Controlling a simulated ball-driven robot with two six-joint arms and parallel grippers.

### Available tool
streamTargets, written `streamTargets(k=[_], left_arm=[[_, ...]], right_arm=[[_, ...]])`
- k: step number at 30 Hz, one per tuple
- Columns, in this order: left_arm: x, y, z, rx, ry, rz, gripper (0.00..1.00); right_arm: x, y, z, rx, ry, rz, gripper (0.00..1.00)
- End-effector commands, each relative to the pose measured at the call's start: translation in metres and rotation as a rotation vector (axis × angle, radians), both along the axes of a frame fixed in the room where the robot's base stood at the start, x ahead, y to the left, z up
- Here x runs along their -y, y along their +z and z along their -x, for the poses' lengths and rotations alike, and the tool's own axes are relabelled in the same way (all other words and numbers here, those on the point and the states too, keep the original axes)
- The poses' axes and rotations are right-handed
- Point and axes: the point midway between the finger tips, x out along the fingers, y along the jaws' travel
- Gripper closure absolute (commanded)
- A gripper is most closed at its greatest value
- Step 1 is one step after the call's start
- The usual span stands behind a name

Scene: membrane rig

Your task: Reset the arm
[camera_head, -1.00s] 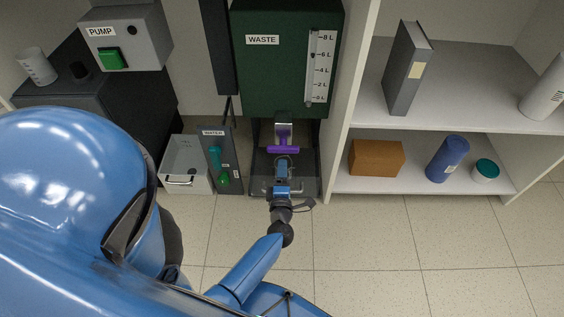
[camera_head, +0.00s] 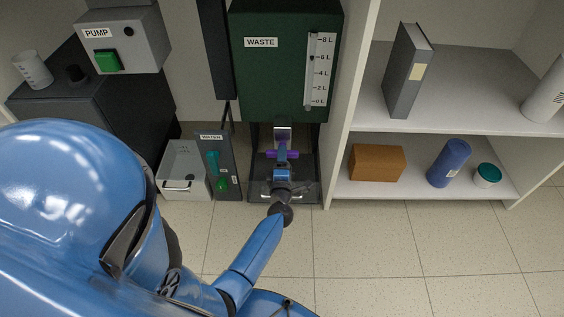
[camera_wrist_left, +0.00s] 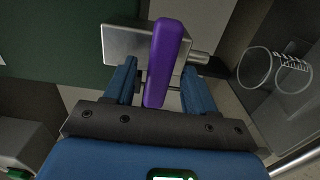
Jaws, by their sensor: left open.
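The purple handle (camera_head: 269,154) sits on a metal valve block (camera_head: 283,135) below the green WASTE tank (camera_head: 262,75). In the left wrist view, the purple handle (camera_wrist_left: 167,50) stands out in front of the metal block (camera_wrist_left: 128,47). My left gripper (camera_head: 281,151) is at the handle and covers its middle in the head view. In the wrist view my left gripper (camera_wrist_left: 160,70) is open, with one blue finger on each side of the handle and gaps visible between. My right gripper is not in view.
A dark tray (camera_head: 308,190) lies under the tank. A WATER panel (camera_head: 229,175) with a teal lever (camera_head: 213,162), a metal box (camera_head: 172,184) and a PUMP unit (camera_head: 145,45) stand left. Clear beakers (camera_wrist_left: 290,70) show in the wrist view. Shelves stand right; the floor in front is clear.

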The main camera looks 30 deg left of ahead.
Motion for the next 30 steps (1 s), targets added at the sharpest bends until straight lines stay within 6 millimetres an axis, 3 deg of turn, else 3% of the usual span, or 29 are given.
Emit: streamTargets(k=[8,19,30], left_arm=[[-0.0003,0.0001,-0.0005,0.000,0.000,0.000,0.45],[-0.0001,0.0000,-0.0004,0.000,0.000,0.000,0.97],[-0.0001,-0.0002,-0.0003,0.000,0.000,0.000,0.97]], right_arm=[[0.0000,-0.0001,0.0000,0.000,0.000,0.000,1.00],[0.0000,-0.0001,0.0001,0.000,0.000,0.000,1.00],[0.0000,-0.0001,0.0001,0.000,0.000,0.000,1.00]])
